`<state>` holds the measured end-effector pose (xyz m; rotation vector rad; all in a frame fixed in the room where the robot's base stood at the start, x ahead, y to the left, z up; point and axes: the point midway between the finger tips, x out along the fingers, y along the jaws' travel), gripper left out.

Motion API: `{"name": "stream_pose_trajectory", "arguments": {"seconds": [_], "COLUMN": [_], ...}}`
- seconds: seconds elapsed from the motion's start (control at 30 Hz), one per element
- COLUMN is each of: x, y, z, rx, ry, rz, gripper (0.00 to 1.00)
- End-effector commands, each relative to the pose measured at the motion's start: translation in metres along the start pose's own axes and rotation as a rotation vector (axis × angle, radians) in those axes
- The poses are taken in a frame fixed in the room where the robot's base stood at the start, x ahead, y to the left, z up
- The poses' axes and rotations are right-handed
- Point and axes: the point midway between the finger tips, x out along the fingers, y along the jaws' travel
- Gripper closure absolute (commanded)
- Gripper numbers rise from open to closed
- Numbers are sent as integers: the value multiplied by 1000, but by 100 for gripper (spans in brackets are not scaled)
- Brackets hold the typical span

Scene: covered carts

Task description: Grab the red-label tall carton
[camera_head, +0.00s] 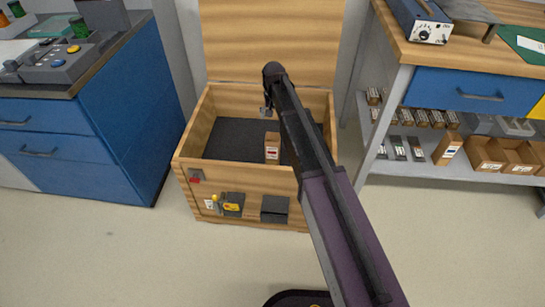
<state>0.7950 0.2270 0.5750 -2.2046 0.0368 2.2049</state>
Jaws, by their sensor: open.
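A tall tan carton (272,141) stands upright inside the open wooden chest, near its front wall. Its front has a white label with small dark and reddish marks; the label colour is too small to tell for sure. My gripper (267,110) is open and hangs at the far end of my arm, above the chest. In the picture it is just above and slightly left of the carton, apart from it. My arm crosses the right part of the chest and hides what lies behind it.
The wooden chest (188,140) has a dark floor, a raised lid and small fittings on its front. A blue cabinet (110,120) stands left. At right, a shelf (400,167) holds small boxes, another tall tan carton (447,148) and open cartons. Floor in front is clear.

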Motion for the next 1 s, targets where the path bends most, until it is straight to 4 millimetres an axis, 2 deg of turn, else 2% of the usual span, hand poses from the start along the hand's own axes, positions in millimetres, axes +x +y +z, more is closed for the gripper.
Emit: {"name": "stream_pose_trajectory", "arguments": {"seconds": [0.47, 1.0], "x": [3, 40], "y": [0, 1], "z": [0, -1], "rx": [1, 2], "ry": [0, 0], "rz": [0, 0], "gripper": [0, 0]}}
